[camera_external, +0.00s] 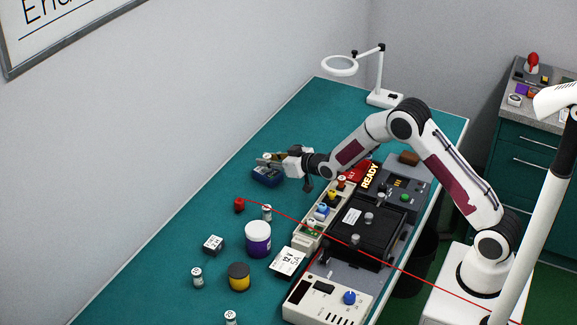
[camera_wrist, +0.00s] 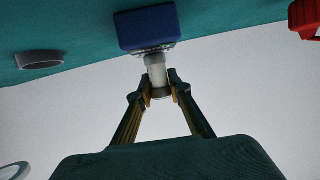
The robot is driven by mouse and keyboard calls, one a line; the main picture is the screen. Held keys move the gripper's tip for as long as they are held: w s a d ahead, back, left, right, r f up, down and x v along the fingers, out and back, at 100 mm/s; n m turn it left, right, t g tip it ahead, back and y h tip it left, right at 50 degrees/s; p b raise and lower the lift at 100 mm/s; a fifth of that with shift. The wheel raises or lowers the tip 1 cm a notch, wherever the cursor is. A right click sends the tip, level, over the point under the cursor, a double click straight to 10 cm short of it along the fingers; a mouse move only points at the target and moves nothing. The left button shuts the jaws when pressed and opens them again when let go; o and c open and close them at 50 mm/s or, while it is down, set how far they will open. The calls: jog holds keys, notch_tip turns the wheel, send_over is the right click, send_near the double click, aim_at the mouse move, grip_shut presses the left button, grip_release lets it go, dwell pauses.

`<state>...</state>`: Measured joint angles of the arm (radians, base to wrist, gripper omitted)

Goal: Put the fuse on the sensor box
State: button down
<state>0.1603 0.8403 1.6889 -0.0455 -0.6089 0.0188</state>
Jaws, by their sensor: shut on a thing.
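The blue sensor box (camera_external: 267,177) lies on the green bench at the far left of my arm. It also shows at the top of the wrist view (camera_wrist: 147,28). My gripper (camera_external: 268,160) is directly above the box and shut on a white cylindrical fuse (camera_wrist: 155,68). In the wrist view, the fingertips (camera_wrist: 159,92) close on the fuse's near end, and its far end meets the near face of the blue box. I cannot tell whether the two touch. In the external view the fuse is mostly hidden by the fingers.
A device rack (camera_external: 366,230) is to the right. A magnifier lamp (camera_external: 385,97) stands behind. Bench left of the box is clear.

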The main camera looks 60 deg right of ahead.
jog(key=shift+f, duration=0.1)
jog(key=c, duration=1.8)
grip_release()
jog(key=shift+c, duration=0.2)
jog(key=shift+s, duration=0.1)
jog(key=shift+v, duration=1.55)
notch_tip(320, 180, up, 8)
jog(key=s, duration=0.1)
jog(key=shift+s, duration=0.25)
jog(key=shift+a, duration=0.15)
